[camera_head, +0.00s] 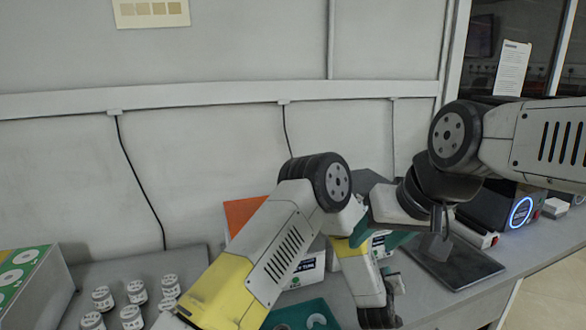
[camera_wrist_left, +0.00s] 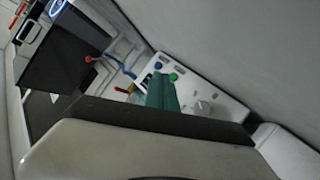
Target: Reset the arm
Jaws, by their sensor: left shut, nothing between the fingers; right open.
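My left arm (camera_head: 270,250) comes in from the lower left, rises to a dark elbow and bends down again. My left gripper (camera_head: 386,302) is low over the bench at the bottom edge, shut and empty, partly cut off. My right arm (camera_head: 535,140) comes in from the right and bends down at a dark joint. My right gripper (camera_head: 437,228) is open and empty, above a dark flat plate (camera_head: 455,262). Its fingers are small and partly hidden. In the left wrist view a pale and dark link fills the bottom, and no fingertips are clear.
Several small white jars (camera_head: 131,317) stand on the bench at left beside a green-topped box (camera_head: 30,285). An orange panel (camera_head: 243,214) stands behind my left arm. A dark device with a blue ring (camera_head: 520,212) stands at right.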

